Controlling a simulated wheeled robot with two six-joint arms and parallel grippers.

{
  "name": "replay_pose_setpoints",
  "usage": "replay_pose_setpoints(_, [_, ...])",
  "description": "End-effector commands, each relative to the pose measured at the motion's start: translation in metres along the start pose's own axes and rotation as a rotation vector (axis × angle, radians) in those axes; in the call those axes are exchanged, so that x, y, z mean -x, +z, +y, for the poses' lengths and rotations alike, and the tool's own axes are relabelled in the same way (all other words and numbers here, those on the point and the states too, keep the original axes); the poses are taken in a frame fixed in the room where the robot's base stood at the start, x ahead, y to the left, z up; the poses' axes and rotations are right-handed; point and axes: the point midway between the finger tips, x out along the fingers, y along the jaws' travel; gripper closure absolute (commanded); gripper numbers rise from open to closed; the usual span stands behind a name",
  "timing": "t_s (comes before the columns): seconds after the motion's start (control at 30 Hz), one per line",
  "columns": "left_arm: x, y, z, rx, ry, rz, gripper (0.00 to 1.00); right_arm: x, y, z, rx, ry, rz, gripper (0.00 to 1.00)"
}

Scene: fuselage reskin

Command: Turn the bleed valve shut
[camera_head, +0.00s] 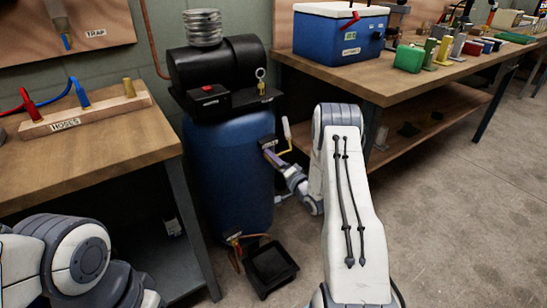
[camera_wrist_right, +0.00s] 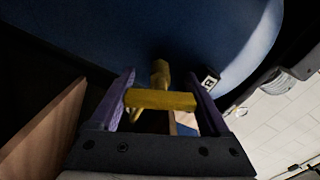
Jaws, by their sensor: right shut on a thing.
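A blue tank (camera_head: 225,170) stands between two benches with a black compressor (camera_head: 215,65) on top. My right gripper (camera_head: 270,152) reaches the tank's right side. In the right wrist view, my right gripper (camera_wrist_right: 162,95) is shut on a yellow valve handle (camera_wrist_right: 160,100), a bar lying crosswise between the purple fingers. A brass stem (camera_wrist_right: 160,72) behind it meets the blue tank wall. I cannot tell from the views how far the valve is turned. My left gripper is out of view.
A black tray (camera_head: 270,268) sits on the floor below copper piping (camera_head: 235,240). The left bench (camera_head: 100,150) holds a hose rack (camera_head: 85,112). The right bench (camera_head: 410,85) holds a blue cooler (camera_head: 335,38) and several blocks. Floor at right is clear.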

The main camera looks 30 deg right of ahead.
Motion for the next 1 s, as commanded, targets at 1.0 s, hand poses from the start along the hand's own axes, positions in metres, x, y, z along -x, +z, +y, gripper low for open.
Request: replay_pose_setpoints(1.0, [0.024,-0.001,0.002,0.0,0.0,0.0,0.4,0.001,0.0,0.003,-0.437,0.005,0.002,0.76])
